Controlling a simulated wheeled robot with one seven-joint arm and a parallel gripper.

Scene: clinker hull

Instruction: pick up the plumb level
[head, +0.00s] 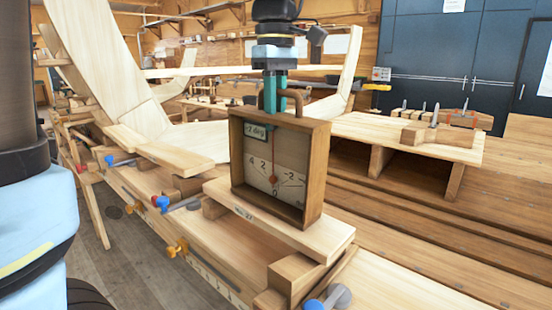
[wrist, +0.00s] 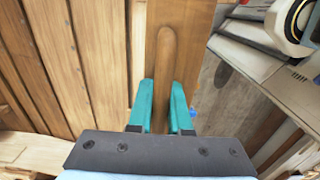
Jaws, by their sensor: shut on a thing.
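The plumb level (head: 318,175) is a wooden box frame with a handle on top, a pale dial face and a hanging red-tipped pointer. It stands upright on a light plank (head: 300,235) in the head view. My gripper (head: 275,98) is above it with its teal fingers at the handle, shut on it. In the wrist view the level's brown handle (wrist: 166,60) runs between the two teal fingers (wrist: 161,108). I cannot tell whether the level's base touches the plank or is slightly above it.
The plank lies on wooden blocks (head: 296,272) along the stepped hull planking. Clamps with blue (head: 162,203) and orange (head: 177,248) parts line the near edge. A bench with several pegs (head: 430,130) stands at the right, with blue cabinets (head: 455,60) behind.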

